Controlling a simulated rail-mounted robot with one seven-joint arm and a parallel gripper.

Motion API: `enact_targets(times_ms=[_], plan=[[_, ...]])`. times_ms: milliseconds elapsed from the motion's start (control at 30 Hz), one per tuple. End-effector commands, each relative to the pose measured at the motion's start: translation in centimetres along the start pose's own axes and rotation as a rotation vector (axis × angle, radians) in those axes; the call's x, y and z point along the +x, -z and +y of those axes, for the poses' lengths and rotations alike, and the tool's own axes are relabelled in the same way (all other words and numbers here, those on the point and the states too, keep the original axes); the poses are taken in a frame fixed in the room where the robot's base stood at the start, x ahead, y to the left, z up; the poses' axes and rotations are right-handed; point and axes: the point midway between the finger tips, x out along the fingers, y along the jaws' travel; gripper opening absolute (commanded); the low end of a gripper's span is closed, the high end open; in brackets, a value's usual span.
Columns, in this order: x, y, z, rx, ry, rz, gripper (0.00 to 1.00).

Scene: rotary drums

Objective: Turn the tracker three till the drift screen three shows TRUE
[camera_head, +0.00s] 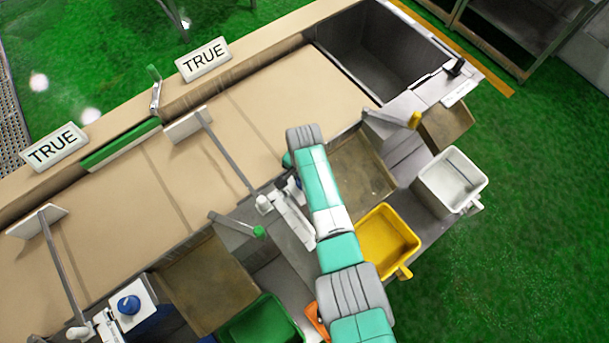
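Two white screens stand on the far beam, and both read TRUE: one at the left (56,147) and one at the upper middle (204,59). No number shows on either, so I cannot tell which is drift screen three. A blue knob (128,305) sits on a white box at the lower left. My arm, teal and grey, reaches up from the bottom right. Its far end hides the area beside the right-hand white bracket (294,218), where a bit of blue shows. My gripper is hidden beneath the arm. I cannot identify tracker three for sure.
A tan belt (110,230) runs diagonally, with two paddle arms, at left (62,260) and centre (222,150). A crank with a green handle (155,88) stands on the beam. A yellow bin (385,245), white bin (450,182) and green bin (262,322) stand along the near side.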

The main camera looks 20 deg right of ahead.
Motion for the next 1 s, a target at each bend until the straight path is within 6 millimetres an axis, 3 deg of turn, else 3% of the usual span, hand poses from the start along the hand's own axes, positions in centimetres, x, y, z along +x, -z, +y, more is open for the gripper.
enact_targets(times_ms=[400, 900, 933, 1000], plan=[[-0.09, 0.04, -0.01, 0.144, 0.000, 0.000, 0.16], [-0.12, 0.08, -0.01, 0.160, 0.001, 0.001, 0.16], [-0.12, 0.08, -0.01, 0.160, 0.001, 0.001, 0.43], [-0.12, 0.08, -0.01, 0.159, 0.001, 0.001, 0.56]])
